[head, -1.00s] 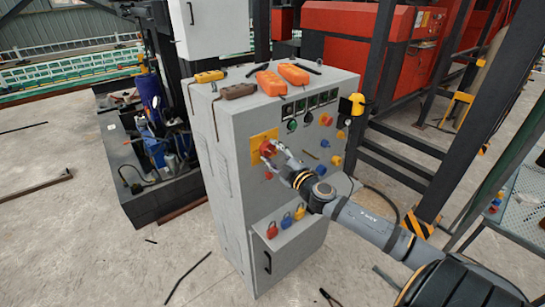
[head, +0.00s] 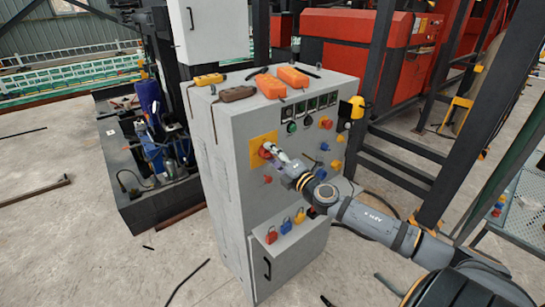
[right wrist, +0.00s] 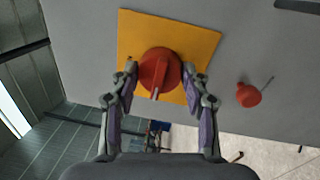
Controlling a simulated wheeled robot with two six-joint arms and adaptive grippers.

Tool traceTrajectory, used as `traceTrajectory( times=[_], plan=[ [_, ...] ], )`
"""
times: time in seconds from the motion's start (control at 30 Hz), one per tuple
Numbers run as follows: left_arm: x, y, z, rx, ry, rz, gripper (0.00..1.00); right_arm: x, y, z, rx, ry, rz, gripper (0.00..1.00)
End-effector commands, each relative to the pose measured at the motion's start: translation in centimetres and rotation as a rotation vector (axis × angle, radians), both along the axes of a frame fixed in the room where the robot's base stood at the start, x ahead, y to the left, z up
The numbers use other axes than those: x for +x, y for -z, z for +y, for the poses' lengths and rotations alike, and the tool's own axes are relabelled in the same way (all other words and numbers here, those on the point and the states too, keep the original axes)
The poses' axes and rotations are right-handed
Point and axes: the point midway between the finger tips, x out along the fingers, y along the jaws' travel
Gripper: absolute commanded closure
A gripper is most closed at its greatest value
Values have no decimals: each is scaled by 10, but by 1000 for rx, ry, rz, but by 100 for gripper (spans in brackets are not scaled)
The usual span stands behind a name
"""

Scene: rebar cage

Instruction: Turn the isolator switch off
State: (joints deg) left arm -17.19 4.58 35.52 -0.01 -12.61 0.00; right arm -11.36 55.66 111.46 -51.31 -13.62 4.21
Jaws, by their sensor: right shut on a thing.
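The isolator switch is a red round knob with a raised bar (right wrist: 159,70) on a yellow square plate (right wrist: 205,43). In the head view the plate (head: 256,162) is on the upper left of the grey cabinet's front, the knob partly hidden by my gripper. My right gripper (head: 268,149) is at the knob. In the right wrist view its two fingertips (right wrist: 159,75) are on either side of the knob, shut on it. The bar points nearly along the line toward my wrist. My left gripper is not in view.
The grey cabinet (head: 228,185) carries orange and yellow handheld controllers (head: 271,86) on top. Red, blue and yellow padlocks (head: 286,225) sit on its lower ledge. Other buttons and knobs (head: 326,122) are right of the switch. Dark steel posts (head: 378,60) stand to the right.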

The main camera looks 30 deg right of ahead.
Motion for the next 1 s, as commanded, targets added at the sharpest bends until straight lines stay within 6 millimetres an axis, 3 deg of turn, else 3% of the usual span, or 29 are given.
traceTrajectory(
  times=[0.57,0.6,0.7,0.77,1.0],
  plan=[
    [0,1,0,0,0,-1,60,0,2,0,-29,-2,2,85],
    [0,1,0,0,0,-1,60,0,2,0,-29,-2,2,50],
    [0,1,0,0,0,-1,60,0,2,0,-28,-1,1,36],
    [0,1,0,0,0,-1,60,0,2,0,-28,-1,1,30],
    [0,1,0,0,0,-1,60,0,1,0,-28,0,-1,30]
  ],
)
